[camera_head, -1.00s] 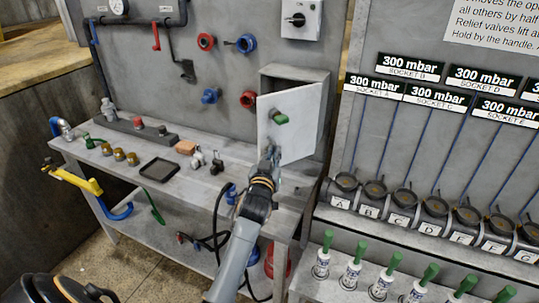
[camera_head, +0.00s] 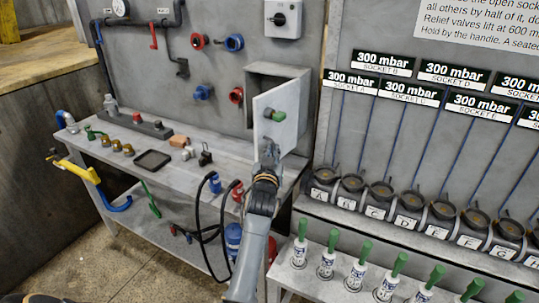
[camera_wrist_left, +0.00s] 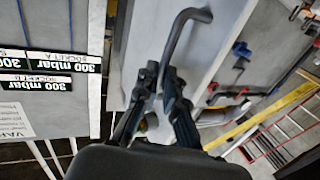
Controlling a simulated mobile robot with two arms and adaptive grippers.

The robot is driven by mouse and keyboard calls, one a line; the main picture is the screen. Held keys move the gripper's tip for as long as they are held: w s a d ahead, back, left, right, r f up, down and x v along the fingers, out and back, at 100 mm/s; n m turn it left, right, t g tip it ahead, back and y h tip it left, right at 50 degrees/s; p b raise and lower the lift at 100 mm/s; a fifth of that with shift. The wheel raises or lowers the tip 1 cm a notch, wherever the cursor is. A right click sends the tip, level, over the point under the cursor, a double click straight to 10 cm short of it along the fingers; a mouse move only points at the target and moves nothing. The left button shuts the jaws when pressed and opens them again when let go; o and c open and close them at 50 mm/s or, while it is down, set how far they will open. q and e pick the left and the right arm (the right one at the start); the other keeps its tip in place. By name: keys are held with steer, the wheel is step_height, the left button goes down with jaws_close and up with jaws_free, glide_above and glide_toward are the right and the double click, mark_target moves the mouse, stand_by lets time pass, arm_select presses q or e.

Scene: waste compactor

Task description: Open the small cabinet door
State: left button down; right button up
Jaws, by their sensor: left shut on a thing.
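The small cabinet (camera_head: 262,72) is a grey box on the back panel above the bench. Its light grey door (camera_head: 290,98) stands partly open, swung out from its right side, and some of the dark inside shows. A green knob (camera_head: 278,116) is on the door's face. My left gripper (camera_head: 270,152) is at the lower part of the door. In the left wrist view, the left fingers (camera_wrist_left: 158,85) are shut on the end of a dark curved handle (camera_wrist_left: 183,32) that stands out from the door (camera_wrist_left: 228,25). The fingers partly hide the handle. My right gripper is out of view.
The bench (camera_head: 95,152) holds fittings and a black tray (camera_head: 152,160). Black hoses (camera_head: 203,225) hang at its front edge. On the right, a rack with labelled sockets (camera_head: 380,190) and several green-handled valves (camera_head: 358,268) stands near my arm.

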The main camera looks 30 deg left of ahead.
arm_select(q)
steer(key=shift+w+d+r, duration=0.15)
steer(key=shift+d+r, duration=0.2)
steer(key=shift+r, duration=0.15)
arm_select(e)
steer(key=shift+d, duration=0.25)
arm_select(q)
steer(key=shift+a, duration=0.1)
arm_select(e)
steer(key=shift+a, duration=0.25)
arm_select(q)
steer(key=c, duration=1.7)
jaws_free()
steer(key=shift+o, duration=1.2)
steer(key=shift+w+f, duration=0.2)
steer(key=shift+w, duration=0.05)
steer(key=shift+s+f, duration=0.15)
steer(key=shift+f, duration=0.05)
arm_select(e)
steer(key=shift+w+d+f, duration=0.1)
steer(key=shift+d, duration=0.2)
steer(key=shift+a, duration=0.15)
